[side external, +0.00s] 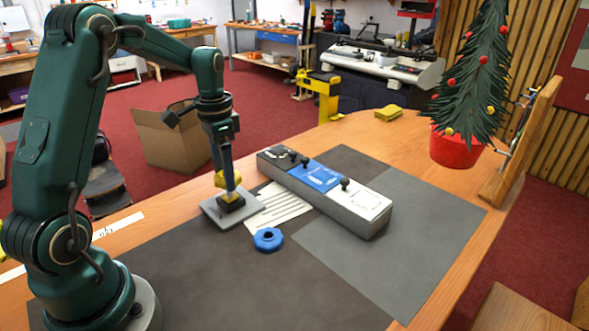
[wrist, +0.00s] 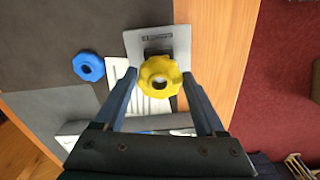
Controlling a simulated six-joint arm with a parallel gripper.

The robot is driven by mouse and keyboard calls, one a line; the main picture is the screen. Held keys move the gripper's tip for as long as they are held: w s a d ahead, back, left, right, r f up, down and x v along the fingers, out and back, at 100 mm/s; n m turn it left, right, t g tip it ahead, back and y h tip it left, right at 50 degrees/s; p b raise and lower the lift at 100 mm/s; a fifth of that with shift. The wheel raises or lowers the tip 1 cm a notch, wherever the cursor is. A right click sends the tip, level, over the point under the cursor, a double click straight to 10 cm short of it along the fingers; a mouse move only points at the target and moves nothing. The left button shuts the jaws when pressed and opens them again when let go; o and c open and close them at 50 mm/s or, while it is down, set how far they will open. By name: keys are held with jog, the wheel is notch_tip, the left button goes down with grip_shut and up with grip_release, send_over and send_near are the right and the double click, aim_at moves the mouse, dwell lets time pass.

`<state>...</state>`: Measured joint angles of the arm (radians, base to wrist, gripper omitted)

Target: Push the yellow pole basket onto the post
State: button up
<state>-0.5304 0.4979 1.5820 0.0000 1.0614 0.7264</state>
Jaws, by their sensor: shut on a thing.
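The yellow pole basket (wrist: 160,80) is a lobed ring with a round centre hole. In the wrist view it sits between the two fingers of my gripper (wrist: 160,74), which is shut on it. In the side view the yellow basket (side external: 219,180) shows partly behind a finger of my gripper (side external: 229,188), above a black block (side external: 231,203) on a grey plate (side external: 212,214). The plate also shows in the wrist view (wrist: 172,42). The post is not clearly visible, and I cannot tell whether it is inside the basket's hole.
A blue lobed ring (side external: 268,239) lies on the dark mat near the plate. A white lined sheet (side external: 279,208) lies beside the plate. A long grey box with black knobs (side external: 340,199) stands to the right. The front of the mat is clear.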

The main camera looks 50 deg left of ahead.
jog(key=shift+f, duration=1.85)
dwell(0.6)
jog(key=o, duration=1.3)
notch_tip(320, 180, up, 12)
jog(key=shift+f, duration=0.2)
dwell(0.6)
